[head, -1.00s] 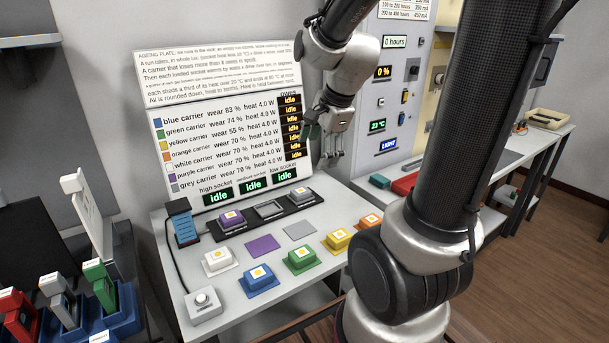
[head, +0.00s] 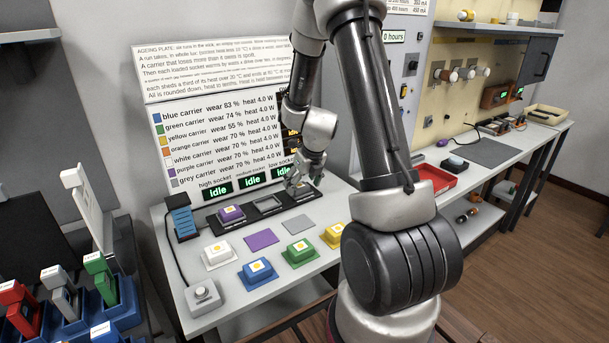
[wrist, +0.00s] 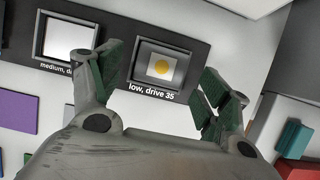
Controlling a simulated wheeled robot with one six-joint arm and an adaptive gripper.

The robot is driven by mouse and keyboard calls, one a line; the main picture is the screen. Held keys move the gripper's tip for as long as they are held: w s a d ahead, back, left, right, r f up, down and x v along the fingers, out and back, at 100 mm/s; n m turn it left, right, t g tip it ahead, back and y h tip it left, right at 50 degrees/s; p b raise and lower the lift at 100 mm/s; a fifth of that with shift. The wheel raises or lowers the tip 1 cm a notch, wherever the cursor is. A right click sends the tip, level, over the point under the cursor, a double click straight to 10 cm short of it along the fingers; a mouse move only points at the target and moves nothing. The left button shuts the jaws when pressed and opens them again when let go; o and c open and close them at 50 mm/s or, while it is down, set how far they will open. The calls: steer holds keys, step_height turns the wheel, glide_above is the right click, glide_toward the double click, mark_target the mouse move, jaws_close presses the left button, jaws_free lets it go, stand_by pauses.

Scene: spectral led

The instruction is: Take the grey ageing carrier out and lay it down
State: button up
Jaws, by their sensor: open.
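The grey carrier (wrist: 159,66), with a yellow dot on a white face, sits in the low socket at the right end of the black socket strip (head: 212,224). My gripper (wrist: 160,80) is open in the wrist view, one finger on each side of that socket. I cannot tell whether the fingers touch anything. In the head view my gripper (head: 300,186) is over the strip's right end and mostly hides the carrier. A bare grey pad (head: 299,224) lies on the bench in front of the strip.
The purple carrier (head: 231,213) sits in the high socket; the medium socket (head: 267,205) is empty. White (head: 218,254), blue (head: 258,271), green (head: 300,251) and yellow (head: 334,234) carriers stand on the bench. A purple pad (head: 260,239) is bare. A red tray (head: 436,179) is at the right.

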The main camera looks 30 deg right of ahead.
steer(key=shift+w+f, duration=0.25)
steer(key=shift+f, duration=0.3)
steer(key=shift+c, duration=0.2)
steer(key=c, duration=1.2)
